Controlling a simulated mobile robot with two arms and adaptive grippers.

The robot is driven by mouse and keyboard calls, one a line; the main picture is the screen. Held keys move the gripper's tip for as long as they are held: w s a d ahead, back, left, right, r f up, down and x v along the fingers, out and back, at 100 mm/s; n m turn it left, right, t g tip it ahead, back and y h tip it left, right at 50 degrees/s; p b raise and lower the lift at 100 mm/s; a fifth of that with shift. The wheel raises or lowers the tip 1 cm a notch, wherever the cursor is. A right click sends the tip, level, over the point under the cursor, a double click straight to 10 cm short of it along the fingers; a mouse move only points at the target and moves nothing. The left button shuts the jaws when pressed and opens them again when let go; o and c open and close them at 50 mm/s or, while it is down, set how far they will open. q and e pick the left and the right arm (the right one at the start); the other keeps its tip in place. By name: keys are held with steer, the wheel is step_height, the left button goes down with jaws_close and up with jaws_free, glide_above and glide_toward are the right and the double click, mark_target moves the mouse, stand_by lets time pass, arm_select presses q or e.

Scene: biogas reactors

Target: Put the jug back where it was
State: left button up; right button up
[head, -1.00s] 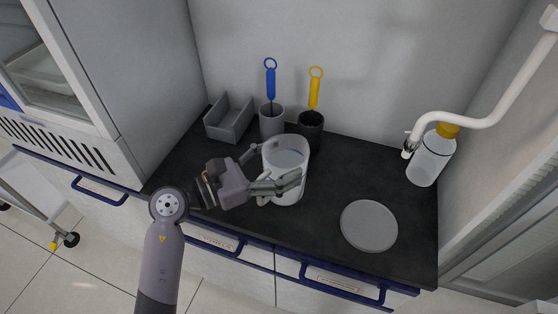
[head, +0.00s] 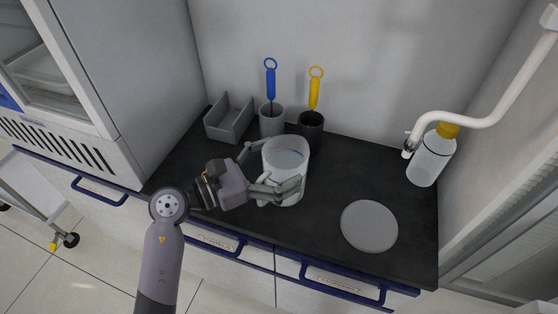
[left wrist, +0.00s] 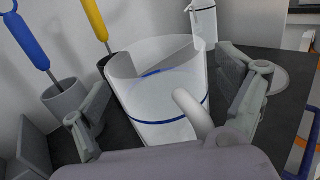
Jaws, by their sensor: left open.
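The jug (head: 287,162) is a white, translucent vessel standing upright on the dark countertop (head: 340,180). My left gripper (head: 268,168) is open, with one finger on the near side of the jug and one on the far-left side. In the left wrist view the jug (left wrist: 150,95) stands between the two spread fingers, with its handle (left wrist: 192,112) towards the gripper's palm. A gap shows between the jug and the left finger; contact at the right finger is unclear. My right gripper is not in view.
Behind the jug stand a grey cup with a blue-handled tool (head: 271,80), a dark cup with a yellow-handled tool (head: 315,90), and a grey open bin (head: 229,120). A round grey disc (head: 369,226) lies to the right. A yellow-capped bottle (head: 431,160) stands near a white pipe (head: 480,120).

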arm_select(q)
steer(key=b+v, duration=0.2)
steer(key=v, duration=1)
steer(key=shift+b, duration=0.4)
steer(key=shift+r, duration=0.15)
